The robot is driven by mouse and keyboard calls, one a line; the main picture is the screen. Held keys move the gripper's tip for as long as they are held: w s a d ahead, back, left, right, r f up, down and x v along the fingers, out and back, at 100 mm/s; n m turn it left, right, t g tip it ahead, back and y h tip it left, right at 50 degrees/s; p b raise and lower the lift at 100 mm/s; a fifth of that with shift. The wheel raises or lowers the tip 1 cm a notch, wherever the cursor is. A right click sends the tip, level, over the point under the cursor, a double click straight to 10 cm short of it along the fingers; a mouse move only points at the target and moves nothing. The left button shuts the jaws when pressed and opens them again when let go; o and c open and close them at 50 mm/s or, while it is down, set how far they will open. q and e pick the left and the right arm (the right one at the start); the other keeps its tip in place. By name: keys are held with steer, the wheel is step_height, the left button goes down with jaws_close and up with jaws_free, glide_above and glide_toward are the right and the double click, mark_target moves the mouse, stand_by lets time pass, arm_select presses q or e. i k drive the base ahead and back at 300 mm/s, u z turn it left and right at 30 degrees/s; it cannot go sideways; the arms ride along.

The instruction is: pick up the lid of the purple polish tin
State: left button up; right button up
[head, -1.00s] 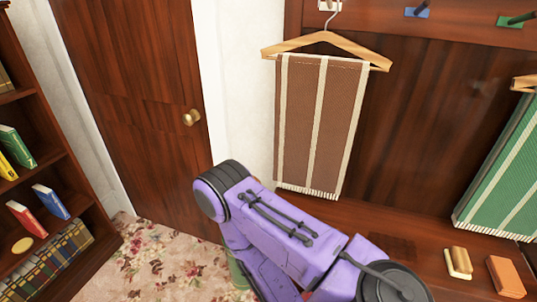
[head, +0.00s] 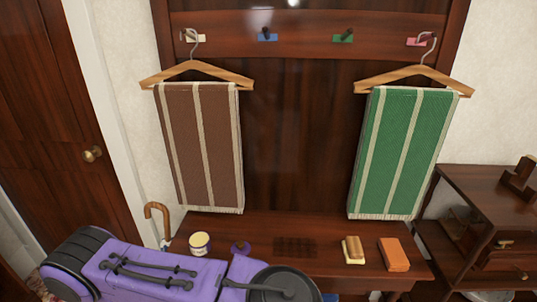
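A small purple round thing (head: 240,247) sits on the wooden bench, just behind my purple arm in the head view. It may be the purple polish tin or its lid; it is too small to tell which. My arm crosses the lower left of the view, in front of the bench. Neither of my grippers shows, so what they hold is hidden.
On the bench (head: 310,265) are a wood-backed brush (head: 353,249) and an orange block (head: 394,255). A brown cloth (head: 201,145) and a green cloth (head: 402,150) hang above. A cane (head: 158,218) stands at the bench's left end. A dark shelf unit (head: 490,195) is at right.

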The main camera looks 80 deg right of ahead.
mark_target(243, 247)
steer(key=k, duration=0.35)
steer(key=z, duration=0.95)
